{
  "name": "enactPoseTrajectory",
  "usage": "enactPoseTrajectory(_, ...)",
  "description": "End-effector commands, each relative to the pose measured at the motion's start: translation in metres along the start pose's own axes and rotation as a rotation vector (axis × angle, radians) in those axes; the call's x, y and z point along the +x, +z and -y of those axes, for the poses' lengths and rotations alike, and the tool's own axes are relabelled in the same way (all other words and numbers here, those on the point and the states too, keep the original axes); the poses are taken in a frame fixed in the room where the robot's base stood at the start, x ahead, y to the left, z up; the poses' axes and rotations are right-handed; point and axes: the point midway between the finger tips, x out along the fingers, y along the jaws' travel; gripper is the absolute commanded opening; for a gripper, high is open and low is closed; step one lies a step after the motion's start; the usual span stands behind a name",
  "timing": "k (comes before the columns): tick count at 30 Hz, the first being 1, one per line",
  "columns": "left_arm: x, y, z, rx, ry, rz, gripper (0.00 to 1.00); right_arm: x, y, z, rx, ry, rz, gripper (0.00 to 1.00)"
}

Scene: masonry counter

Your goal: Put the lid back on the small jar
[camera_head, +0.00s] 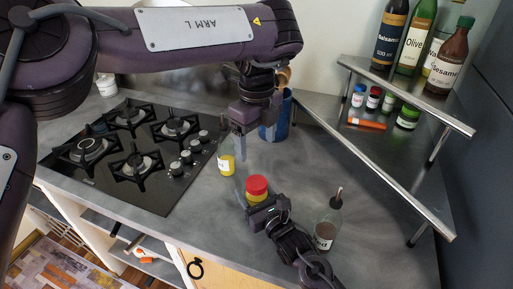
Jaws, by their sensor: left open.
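A red lid (257,184) sits on top of a second yellow container (254,197), close to my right gripper (262,209). The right gripper covers part of that container, and I cannot tell whether its fingers are closed on it. My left gripper (238,156) points down, open, just right of and behind the small yellow jar.
A black gas hob (140,150) fills the left of the counter. A blue utensil holder (275,125) stands behind my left gripper. A glass bottle (327,225) stands at right. A metal shelf (400,88) carries bottles, with small spice jars (373,97) below.

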Motion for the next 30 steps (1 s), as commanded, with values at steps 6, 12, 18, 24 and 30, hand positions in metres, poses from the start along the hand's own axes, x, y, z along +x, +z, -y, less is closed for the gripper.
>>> enactPoseTrajectory(6,0.000,0.000,0.000,0.000,0.001,0.000,0.74,0.000,0.000,0.000,0.000,0.000,0.001,0.00)
enactPoseTrajectory(12,0.000,0.000,0.000,0.000,0.001,0.000,0.74,0.000,0.000,0.000,0.000,0.000,0.001,0.82)
enactPoseTrajectory(18,0.000,0.000,0.000,0.000,0.001,0.000,0.74,0.000,0.000,0.000,0.000,0.000,0.000,0.82)
enactPoseTrajectory(24,0.004,0.000,0.000,0.000,0.001,0.000,0.74,-0.012,-0.002,0.001,-0.002,0.000,-0.001,0.82)
enactPoseTrajectory(30,0.013,0.000,0.000,0.000,0.001,0.000,0.74,-0.046,-0.004,0.000,-0.002,0.001,-0.002,0.82)
